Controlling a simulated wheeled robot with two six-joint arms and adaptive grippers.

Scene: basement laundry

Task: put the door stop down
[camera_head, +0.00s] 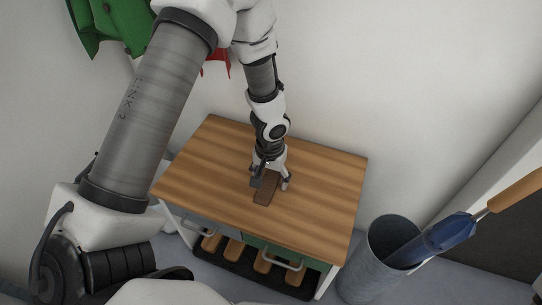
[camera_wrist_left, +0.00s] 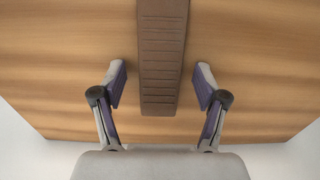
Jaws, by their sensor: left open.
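The door stop (camera_head: 267,190) is a brown ridged wedge lying on the wooden top of a low cabinet (camera_head: 320,190). In the left wrist view the door stop (camera_wrist_left: 161,60) runs up the middle of the picture and out past the top edge. My left gripper (camera_head: 271,184) is just over the door stop. In the left wrist view its two fingers (camera_wrist_left: 160,85) are open, one on each side of the door stop, with a gap of bare wood on both sides. My right gripper is not in view.
A grey bin (camera_head: 385,270) stands to the right of the cabinet, with a blue item (camera_head: 440,238) leaning from it. Wooden-looking items (camera_head: 234,250) sit on a dark tray below the cabinet top. Green cloth (camera_head: 108,25) hangs at upper left. Most of the cabinet top is clear.

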